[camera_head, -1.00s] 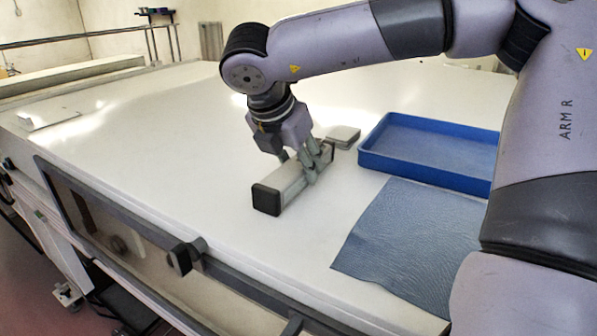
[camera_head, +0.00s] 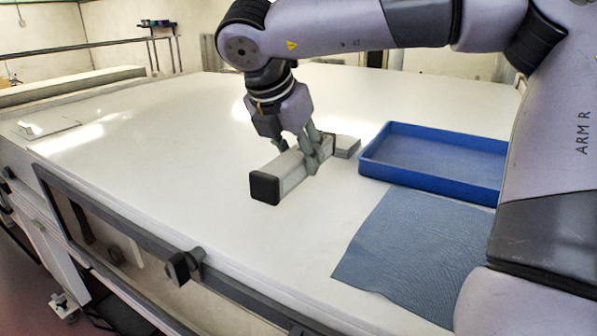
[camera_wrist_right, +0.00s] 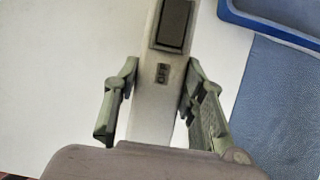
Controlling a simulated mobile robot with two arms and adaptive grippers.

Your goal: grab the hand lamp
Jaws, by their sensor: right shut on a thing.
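The hand lamp is a long grey bar with black end caps (camera_head: 290,172). It lies across the white table surface in the head view. My right gripper (camera_head: 302,150) is over its middle and shut on it, one finger on each side. Whether the lamp touches the table is hard to tell. My left gripper is not in view.
A blue tray (camera_head: 430,187) stands to the right of the lamp, with a blue-grey leather sheet (camera_head: 405,255) in front of it. A small grey flat block (camera_head: 347,147) lies just behind the lamp's far end.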

